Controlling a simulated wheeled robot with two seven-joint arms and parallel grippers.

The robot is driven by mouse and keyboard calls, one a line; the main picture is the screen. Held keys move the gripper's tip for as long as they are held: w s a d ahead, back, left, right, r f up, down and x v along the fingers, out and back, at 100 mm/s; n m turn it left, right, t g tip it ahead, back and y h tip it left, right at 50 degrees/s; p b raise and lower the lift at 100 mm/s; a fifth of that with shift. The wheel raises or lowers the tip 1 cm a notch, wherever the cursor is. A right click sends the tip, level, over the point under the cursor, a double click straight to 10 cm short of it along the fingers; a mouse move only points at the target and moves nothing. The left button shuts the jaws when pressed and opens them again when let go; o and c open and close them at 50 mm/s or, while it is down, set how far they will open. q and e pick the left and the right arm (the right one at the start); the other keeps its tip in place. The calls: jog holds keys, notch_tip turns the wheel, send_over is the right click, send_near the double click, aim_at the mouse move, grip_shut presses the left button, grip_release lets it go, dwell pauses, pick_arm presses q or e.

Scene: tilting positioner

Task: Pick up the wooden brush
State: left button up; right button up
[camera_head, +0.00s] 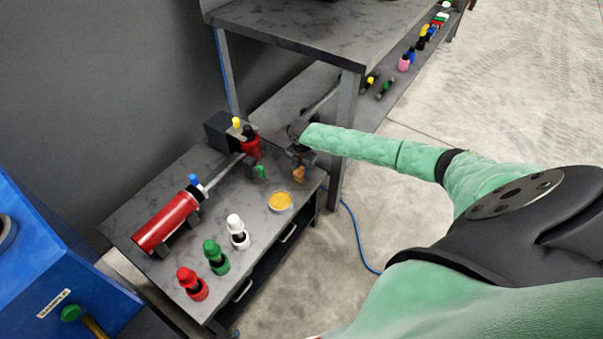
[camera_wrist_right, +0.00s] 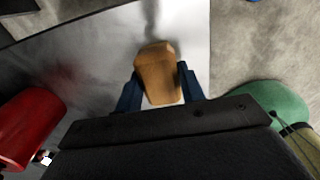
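The wooden brush (camera_head: 299,174) is a small tan piece near the far right corner of the grey workbench. In the right wrist view the brush (camera_wrist_right: 157,72) shows as a light brown tapered block. My right gripper (camera_head: 301,154) reaches in from the right on a green-sleeved arm and is at the brush. In the right wrist view its two dark blue fingers (camera_wrist_right: 160,78) lie close on both sides of the brush. Whether they press on it is unclear. The brush's lower part is partly hidden. My left gripper is not in view.
The workbench (camera_head: 140,214) holds a red cylinder (camera_head: 168,221), red, green and white bottles (camera_head: 238,231), a yellow-filled dish (camera_head: 280,201) and a red device (camera_head: 250,147). A taller table (camera_head: 300,30) stands behind. A blue cabinet (camera_head: 50,260) is at left.

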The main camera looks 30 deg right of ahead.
aim_at(301, 169)
jog(key=c, duration=0.4)
jog(key=shift+c, duration=0.2)
notch_tip(301, 169, up, 10)
jog(key=shift+r, duration=0.1)
jog(key=shift+o, duration=0.7)
